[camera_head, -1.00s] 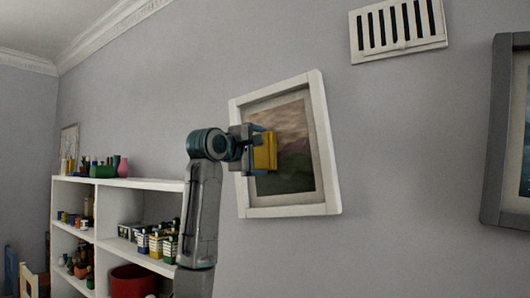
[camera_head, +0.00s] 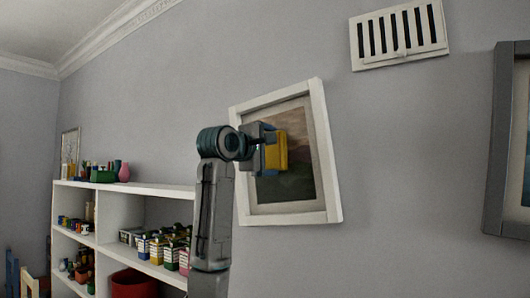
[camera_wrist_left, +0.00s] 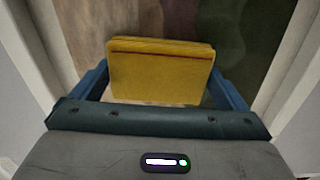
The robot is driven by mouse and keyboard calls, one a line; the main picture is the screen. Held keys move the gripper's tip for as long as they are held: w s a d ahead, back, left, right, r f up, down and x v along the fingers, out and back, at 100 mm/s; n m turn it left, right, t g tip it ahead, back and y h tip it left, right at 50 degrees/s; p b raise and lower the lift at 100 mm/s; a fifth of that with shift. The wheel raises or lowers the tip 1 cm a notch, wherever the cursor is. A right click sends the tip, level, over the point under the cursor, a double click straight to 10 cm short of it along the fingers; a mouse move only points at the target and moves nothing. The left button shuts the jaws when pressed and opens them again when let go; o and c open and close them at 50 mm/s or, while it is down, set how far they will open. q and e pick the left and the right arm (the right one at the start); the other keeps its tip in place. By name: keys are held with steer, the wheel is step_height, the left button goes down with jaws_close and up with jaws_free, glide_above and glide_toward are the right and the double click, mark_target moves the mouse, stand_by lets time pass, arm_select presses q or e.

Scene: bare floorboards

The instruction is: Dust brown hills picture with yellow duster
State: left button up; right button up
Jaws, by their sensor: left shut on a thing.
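The picture (camera_head: 297,182) hangs on the grey wall in a white frame, with brown hills above a dark green lower part. It looks tilted in the head view. My left gripper (camera_head: 268,152) is in front of its left-middle part, shut on the yellow duster (camera_head: 281,150). In the left wrist view the duster (camera_wrist_left: 160,75) sits between the blue fingers, its far edge towards the picture surface (camera_wrist_left: 235,35). I cannot tell whether it touches the picture. My arm hides part of the frame's left side. My right gripper is not in view.
A white shelf unit (camera_head: 120,205) with several small boxes, jars and a red bin (camera_head: 133,284) stands at the left. A white vent (camera_head: 398,34) is on the wall above right. A dark-framed picture (camera_head: 497,150) hangs at the right edge. The wall between is bare.

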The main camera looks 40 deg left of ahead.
arm_select(q)
steer(key=shift+w+d+r, duration=0.1)
steer(key=shift+d+r, duration=0.05)
steer(key=shift+d, duration=0.85)
steer(key=shift+w+d+r, duration=0.15)
steer(key=shift+d, duration=0.85)
steer(key=shift+w+d+r, duration=0.1)
steer(key=shift+d+r, duration=0.05)
steer(key=shift+d, duration=0.85)
steer(key=shift+s+a+f+b, duration=0.1)
steer(key=shift+s+f+b, duration=0.15)
steer(key=shift+s+b, duration=0.35)
steer(key=shift+s+d+r+b, duration=0.15)
steer(key=shift+s+b, duration=0.3)
steer(key=shift+s, duration=0.75)
steer(key=shift+s+d+b, duration=0.15)
steer(key=shift+s+b, duration=0.25)
steer(key=shift+s, duration=0.75)
steer(key=s+b, duration=0.1)
steer(key=s, duration=0.2)
steer(key=shift+d+b, duration=0.2)
steer(key=shift+b, duration=0.1)
